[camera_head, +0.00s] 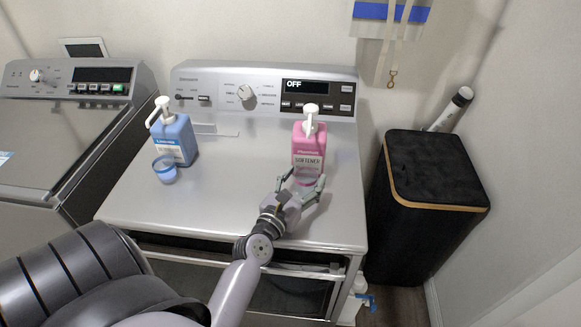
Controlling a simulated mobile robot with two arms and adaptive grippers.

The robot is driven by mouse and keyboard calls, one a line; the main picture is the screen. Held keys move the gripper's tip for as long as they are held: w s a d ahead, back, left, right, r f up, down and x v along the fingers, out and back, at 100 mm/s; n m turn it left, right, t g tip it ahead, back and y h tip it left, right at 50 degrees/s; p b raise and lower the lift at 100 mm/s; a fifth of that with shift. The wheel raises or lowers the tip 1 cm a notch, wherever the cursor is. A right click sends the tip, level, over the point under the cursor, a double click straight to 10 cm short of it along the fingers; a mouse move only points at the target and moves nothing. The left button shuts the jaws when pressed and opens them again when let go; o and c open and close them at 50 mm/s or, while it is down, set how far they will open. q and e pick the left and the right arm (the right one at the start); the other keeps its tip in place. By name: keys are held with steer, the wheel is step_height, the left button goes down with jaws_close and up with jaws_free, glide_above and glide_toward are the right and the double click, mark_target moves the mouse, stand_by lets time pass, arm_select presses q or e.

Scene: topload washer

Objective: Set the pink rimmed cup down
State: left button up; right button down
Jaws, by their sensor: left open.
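The pink rimmed cup (306,181) stands on top of the machine, right in front of the pink softener bottle. Only part of its pink rim shows; the rest is hidden behind my left gripper. My left gripper (306,187) reaches up from the front edge, with its open fingers on either side of the cup. I cannot tell whether a finger touches it. My right gripper is not in view.
The pink softener bottle (309,150) stands close behind the gripper. A blue pump bottle (178,138) and a blue rimmed cup (165,171) stand at the left. The machine top (235,190) is clear between them. A black hamper (432,185) stands at the right.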

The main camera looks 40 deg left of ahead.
arm_select(q)
steer(key=s, duration=0.3)
steer(key=s+d+b, duration=0.1)
steer(key=s, duration=0.2)
steer(key=s+b, duration=0.1)
steer(key=s, duration=0.2)
steer(key=shift+s+d+f, duration=0.1)
steer(key=shift+s+d, duration=0.05)
steer(key=shift+d, duration=0.1)
steer(key=shift+s+d+r+b, duration=0.1)
steer(key=shift+s+r+b, duration=0.1)
steer(key=shift+s+b, duration=0.25)
